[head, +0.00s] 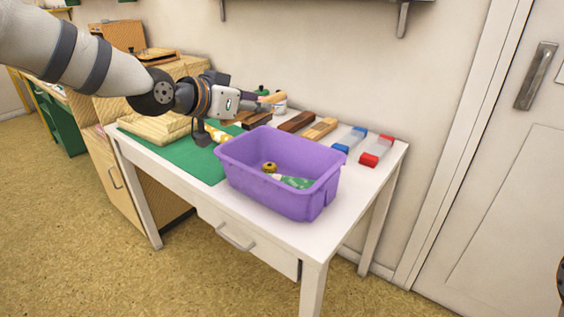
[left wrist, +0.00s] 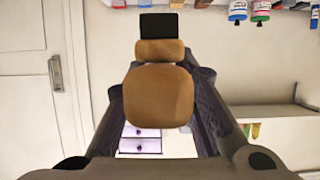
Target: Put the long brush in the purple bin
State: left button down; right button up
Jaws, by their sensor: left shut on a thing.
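My left gripper (head: 246,98) is above the table, just behind the purple bin (head: 262,190) and higher than its rim. It is shut on a wooden thing with a black end, which looks like the long brush (head: 271,97). In the left wrist view the brush (left wrist: 158,98) sits between the two fingers (left wrist: 158,85), rounded brown wood near and black end far. The purple bin stands open at the table's front and holds a small yellow-brown round thing (head: 269,168) and a green-and-white thing (head: 297,182).
A green mat (head: 201,163) lies left of the bin, with a stack of pale wooden trays (head: 158,127). The table's right front (head: 350,190) is bare.

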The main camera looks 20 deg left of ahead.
pick_arm(q)
jog(key=w+d+f+b, duration=0.2)
jog(key=w+d+f, duration=0.2)
jog(key=w+f, duration=0.4)
notch_tip(320, 180, down, 3)
jog(key=shift+f, duration=0.1)
pick_arm(e)
jog(key=shift+g, duration=0.6)
jog(key=s+f, duration=0.3)
jog(key=shift+f, duration=0.2)
pick_arm(q)
jog(key=shift+d, duration=0.1)
jog(key=shift+f, duration=0.6)
jog(key=c, duration=1.3)
grip_release()
jog(key=shift+c, duration=0.2)
pick_arm(e)
jog(key=shift+s+f, duration=0.1)
jog(key=shift+s, duration=0.05)
pick_arm(q)
jog(key=shift+r, duration=0.1)
